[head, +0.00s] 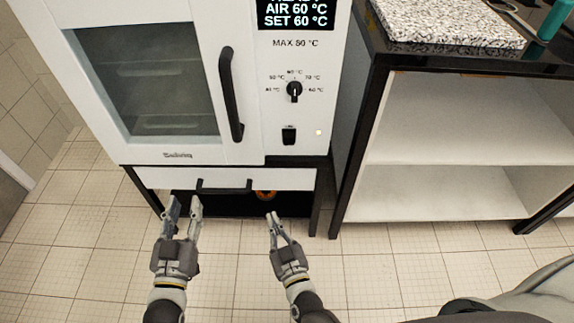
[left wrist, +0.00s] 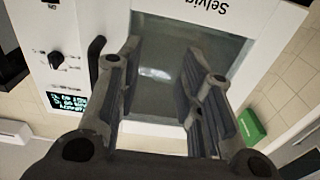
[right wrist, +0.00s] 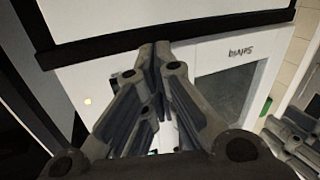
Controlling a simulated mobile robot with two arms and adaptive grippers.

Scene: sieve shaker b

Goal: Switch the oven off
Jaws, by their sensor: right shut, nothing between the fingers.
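The white oven (head: 188,160) stands on a low stand, its glass door shut, with a black vertical handle (head: 230,95). Its display (head: 296,14) is lit and reads AIR 60 °C, SET 60 °C. Below are a black dial (head: 294,91), a black rocker switch (head: 289,136) and a glowing small lamp (head: 318,132). In the left wrist view the dial (left wrist: 56,60) and display (left wrist: 68,100) show. My left gripper (head: 184,206) is open and empty, low in front of the drawer. My right gripper (head: 272,217) is shut and empty, below the switch; its fingertips meet in the right wrist view (right wrist: 154,47).
A drawer with a black handle (head: 224,187) sits under the oven, with an orange item (head: 265,194) partly visible there. A bench with open white shelves (head: 440,130) and a speckled slab (head: 450,22) stands at right. The tiled floor in front is clear.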

